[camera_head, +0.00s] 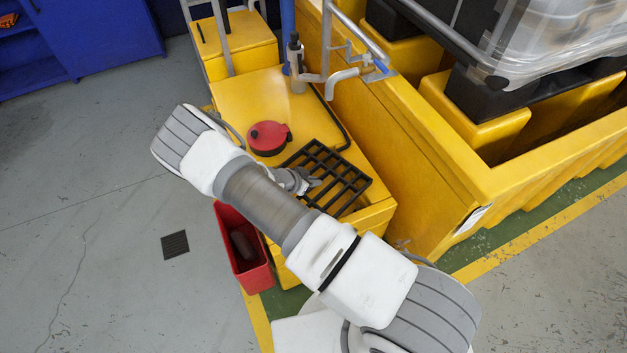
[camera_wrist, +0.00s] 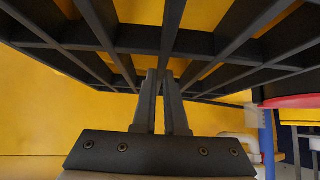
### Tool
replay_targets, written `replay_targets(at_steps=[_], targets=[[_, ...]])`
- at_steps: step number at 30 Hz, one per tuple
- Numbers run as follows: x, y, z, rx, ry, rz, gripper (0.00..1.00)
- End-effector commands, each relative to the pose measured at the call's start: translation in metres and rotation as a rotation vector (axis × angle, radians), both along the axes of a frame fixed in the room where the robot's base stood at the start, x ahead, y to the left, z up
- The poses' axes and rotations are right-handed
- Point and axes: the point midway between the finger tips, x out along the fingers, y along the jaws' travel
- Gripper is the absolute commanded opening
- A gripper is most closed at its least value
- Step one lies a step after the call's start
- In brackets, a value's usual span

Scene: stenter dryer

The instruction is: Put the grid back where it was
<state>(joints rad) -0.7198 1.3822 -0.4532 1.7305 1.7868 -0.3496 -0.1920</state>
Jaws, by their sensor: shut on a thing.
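The grid (camera_head: 343,163) is a black lattice of square openings at the front end of the yellow top. My gripper (camera_head: 309,184) is at its left side, and my arm crosses the picture in front of the wrist. In the wrist view the grid (camera_wrist: 130,42) fills the upper part, tilted in the picture. My gripper's fingers (camera_wrist: 161,82) point up at it and are shut on one of its bars. Yellow surface shows through the openings. I cannot tell whether the grid rests on the yellow top or hangs just above it.
A red round lidded container (camera_head: 268,136) stands on the yellow top (camera_head: 235,103) behind the grid. A red bin (camera_head: 258,279) is below at the left. A yellow wall (camera_head: 400,150) bounds the right; the left floor is open.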

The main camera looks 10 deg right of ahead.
Motion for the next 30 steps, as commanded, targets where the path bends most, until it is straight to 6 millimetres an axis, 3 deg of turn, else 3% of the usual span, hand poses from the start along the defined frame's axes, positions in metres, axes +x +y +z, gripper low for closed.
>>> replay_targets(at_steps=[5,6,10,22,26,30], targets=[[0.001,0.0,-0.002,0.0,-0.002,-0.001,0.0],[0.0,0.0,-0.002,0.002,-0.001,0.0,0.15],[0.0,0.0,-0.002,0.002,-0.001,0.0,0.38],[0.0,0.0,0.003,0.0,0.0,0.001,0.4],[0.0,0.001,0.016,0.0,-0.001,0.002,0.4],[-0.013,0.022,0.04,0.004,-0.001,0.0,0.4]])
